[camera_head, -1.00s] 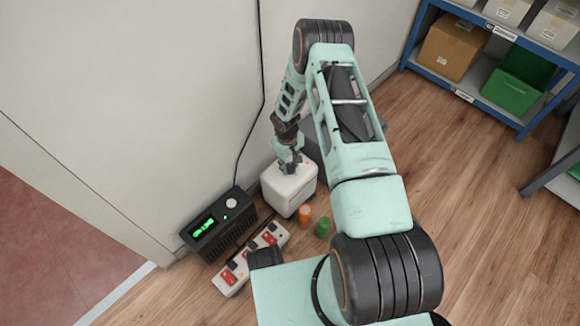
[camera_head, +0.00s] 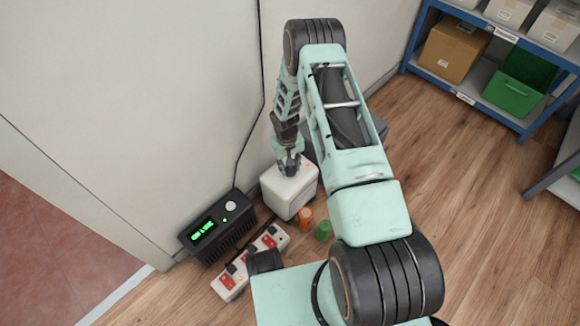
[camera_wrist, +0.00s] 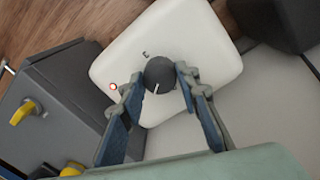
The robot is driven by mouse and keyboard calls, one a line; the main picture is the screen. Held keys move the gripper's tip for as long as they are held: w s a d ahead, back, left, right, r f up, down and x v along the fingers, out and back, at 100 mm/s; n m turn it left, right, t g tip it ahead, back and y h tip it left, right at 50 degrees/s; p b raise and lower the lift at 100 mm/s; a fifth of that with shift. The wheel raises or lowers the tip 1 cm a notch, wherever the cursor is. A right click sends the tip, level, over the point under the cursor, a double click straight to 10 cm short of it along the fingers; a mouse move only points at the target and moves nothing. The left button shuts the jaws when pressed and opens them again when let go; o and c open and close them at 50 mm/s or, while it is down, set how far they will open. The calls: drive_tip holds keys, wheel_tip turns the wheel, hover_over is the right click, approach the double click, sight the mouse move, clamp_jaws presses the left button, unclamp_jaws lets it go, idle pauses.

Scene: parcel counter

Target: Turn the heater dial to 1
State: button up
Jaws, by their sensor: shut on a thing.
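The heater (camera_head: 283,195) is a white box on the floor by the wall. Its top shows in the wrist view (camera_wrist: 215,60), with a round dark dial (camera_wrist: 159,72) in the middle. A white pointer line on the dial points to the lower side of the picture. A small dark mark sits just above the dial, too small to read. My gripper (camera_wrist: 157,82) is shut on the dial, one finger on each side. In the head view my gripper (camera_head: 290,165) is at the heater's top, and the dial is hidden there.
A black box with a green display (camera_head: 203,232) and a power strip (camera_head: 236,274) stand left of the heater. Orange (camera_head: 305,217) and green (camera_head: 323,231) cylinders stand just in front. A grey box with yellow knobs (camera_wrist: 45,120) is close to the heater. A blue shelf (camera_head: 470,95) stands far right.

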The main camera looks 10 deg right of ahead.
sight(288, 169)
drive_tip(key=o, duration=1.2)
drive_tip(key=shift+c, duration=0.2)
wheel_tip(288, 169, up, 12)
drive_tip(key=shift+a, duration=0.4)
